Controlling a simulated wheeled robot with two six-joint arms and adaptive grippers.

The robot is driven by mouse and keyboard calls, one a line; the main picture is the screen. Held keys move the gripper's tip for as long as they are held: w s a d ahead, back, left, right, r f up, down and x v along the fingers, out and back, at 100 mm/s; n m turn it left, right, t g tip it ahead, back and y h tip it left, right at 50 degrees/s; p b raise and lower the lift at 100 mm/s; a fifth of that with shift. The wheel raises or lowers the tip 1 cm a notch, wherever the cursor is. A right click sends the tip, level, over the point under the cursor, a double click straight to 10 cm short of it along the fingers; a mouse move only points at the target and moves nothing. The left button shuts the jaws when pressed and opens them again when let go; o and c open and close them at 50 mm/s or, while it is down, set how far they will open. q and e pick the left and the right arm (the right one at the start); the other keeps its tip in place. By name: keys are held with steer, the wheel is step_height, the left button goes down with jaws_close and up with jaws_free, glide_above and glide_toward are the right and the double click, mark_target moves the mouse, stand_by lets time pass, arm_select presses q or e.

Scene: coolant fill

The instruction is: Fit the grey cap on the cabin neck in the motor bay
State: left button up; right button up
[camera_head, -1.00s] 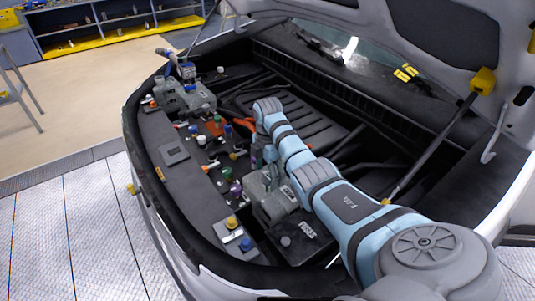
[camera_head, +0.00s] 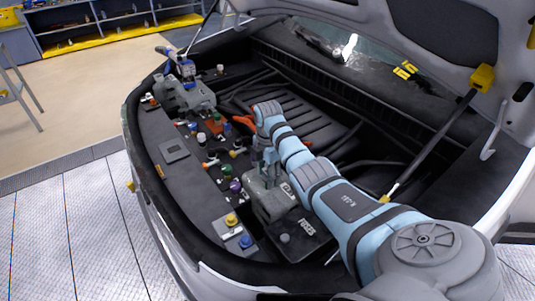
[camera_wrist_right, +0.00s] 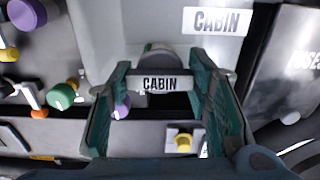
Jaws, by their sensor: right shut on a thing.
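My right gripper (camera_head: 264,168) points down over the grey tank labelled CABIN (camera_head: 268,201) in the motor bay. In the right wrist view its two green-grey fingers (camera_wrist_right: 163,108) stand on either side of a small CABIN label (camera_wrist_right: 160,85). A grey rounded part, apparently the cap (camera_wrist_right: 158,57), shows between the fingers behind that label, and the gripper is shut on it. A larger CABIN label (camera_wrist_right: 217,21) is on the tank surface beyond. The cabin neck is hidden, so I cannot tell whether the cap touches it.
Several coloured caps and fittings, such as a purple one (camera_head: 235,186), a yellow one (camera_head: 231,219) and a blue one (camera_head: 245,242), line the bay to the left. The FUSES box (camera_head: 297,235) is close on the right. A prop rod (camera_head: 437,142) stands at right.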

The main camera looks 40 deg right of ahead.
steer(key=shift+f, duration=0.1)
stand_by(0.7)
steer(key=shift+p, duration=0.4)
steer(key=shift+s+a+m, duration=0.1)
steer(key=shift+m, duration=0.4)
steer(key=shift+m+p, duration=0.85)
steer(key=shift+m, duration=0.25)
steer(key=shift+m+p, duration=0.3)
steer(key=shift+m, duration=0.3)
steer(key=shift+m+p, duration=0.3)
steer(key=shift+m, duration=0.7)
